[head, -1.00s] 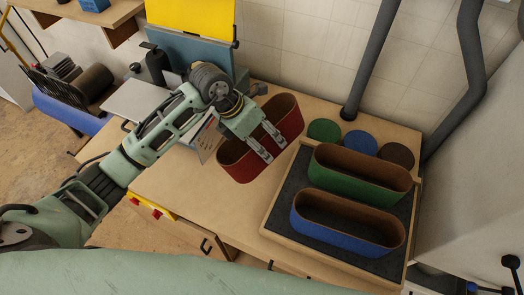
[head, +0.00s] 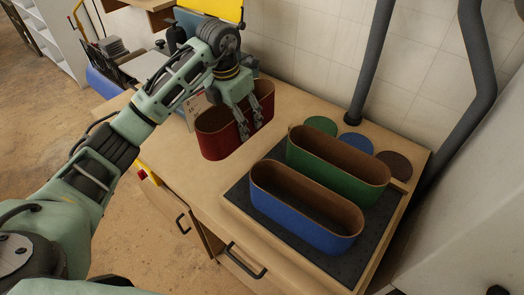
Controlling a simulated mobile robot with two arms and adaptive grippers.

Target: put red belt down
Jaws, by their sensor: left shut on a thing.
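The red belt (head: 218,142), an oval band with a tan inside, is at the back left of the wooden workbench, left of the dark tray. My left gripper (head: 251,132) is over it from above and shut on its near right wall. The gripper's fingers cover part of that wall. The belt looks upright; whether its lower edge touches the bench I cannot tell. My right gripper is not in view.
A dark-lined wooden tray (head: 238,198) holds a blue belt (head: 300,212) and a green belt (head: 335,165). Green (head: 321,126), blue (head: 356,143) and brown (head: 393,165) discs lie behind. Grey pipes (head: 373,65) rise at the back.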

